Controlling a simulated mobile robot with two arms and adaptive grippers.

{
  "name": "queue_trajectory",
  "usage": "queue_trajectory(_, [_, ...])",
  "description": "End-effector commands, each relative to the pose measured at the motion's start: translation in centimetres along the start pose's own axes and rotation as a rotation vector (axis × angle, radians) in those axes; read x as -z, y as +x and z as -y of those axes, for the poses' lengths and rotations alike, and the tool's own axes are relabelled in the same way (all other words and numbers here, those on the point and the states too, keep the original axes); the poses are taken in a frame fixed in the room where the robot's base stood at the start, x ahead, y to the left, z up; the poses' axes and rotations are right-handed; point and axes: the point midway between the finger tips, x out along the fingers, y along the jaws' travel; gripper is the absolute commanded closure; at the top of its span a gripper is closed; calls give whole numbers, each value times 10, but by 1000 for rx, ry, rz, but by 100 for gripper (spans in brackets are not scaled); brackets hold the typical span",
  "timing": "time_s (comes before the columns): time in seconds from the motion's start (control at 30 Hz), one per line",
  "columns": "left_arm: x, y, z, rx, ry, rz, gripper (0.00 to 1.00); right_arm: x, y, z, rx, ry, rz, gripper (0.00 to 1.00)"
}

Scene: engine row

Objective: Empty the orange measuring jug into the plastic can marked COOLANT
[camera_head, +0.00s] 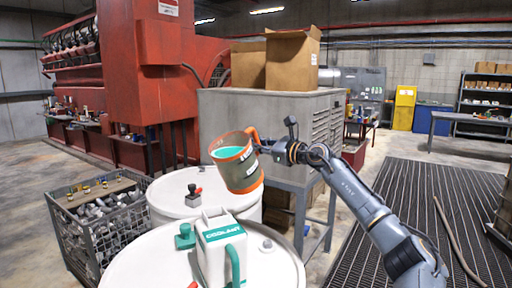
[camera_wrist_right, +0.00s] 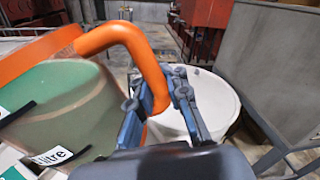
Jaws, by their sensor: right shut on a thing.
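The orange measuring jug (camera_head: 236,172) has a grey-green see-through body with teal liquid near its rim. It is held in the air, leaning a little left, above and behind the can. My right gripper (camera_head: 266,147) is shut on its orange handle, which shows between the fingers (camera_wrist_right: 160,100) in the right wrist view beside the jug body (camera_wrist_right: 75,105). The white can marked COOLANT (camera_head: 210,261) stands upright on the front white drum, with a teal handle and a raised neck on top. A teal cap (camera_head: 185,237) sits on the drum, left of the can. My left gripper is out of view.
The front drum (camera_head: 130,271) carries the can. A second white drum (camera_head: 165,190) behind it holds a dark-knobbed object (camera_head: 193,197). A wire crate of metal parts (camera_head: 100,225) stands left. A grey cabinet (camera_head: 225,112) with cardboard boxes (camera_head: 292,60) stands behind the jug.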

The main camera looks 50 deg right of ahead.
Motion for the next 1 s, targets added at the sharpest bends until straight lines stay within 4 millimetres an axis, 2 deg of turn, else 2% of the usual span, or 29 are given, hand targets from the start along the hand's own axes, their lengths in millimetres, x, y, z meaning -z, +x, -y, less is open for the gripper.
queue_trajectory(0.03, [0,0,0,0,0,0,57,-6,-1,3,6,0,11,100])
queue_trajectory(1.0, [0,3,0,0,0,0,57,-9,-1,4,6,-32,11,100])
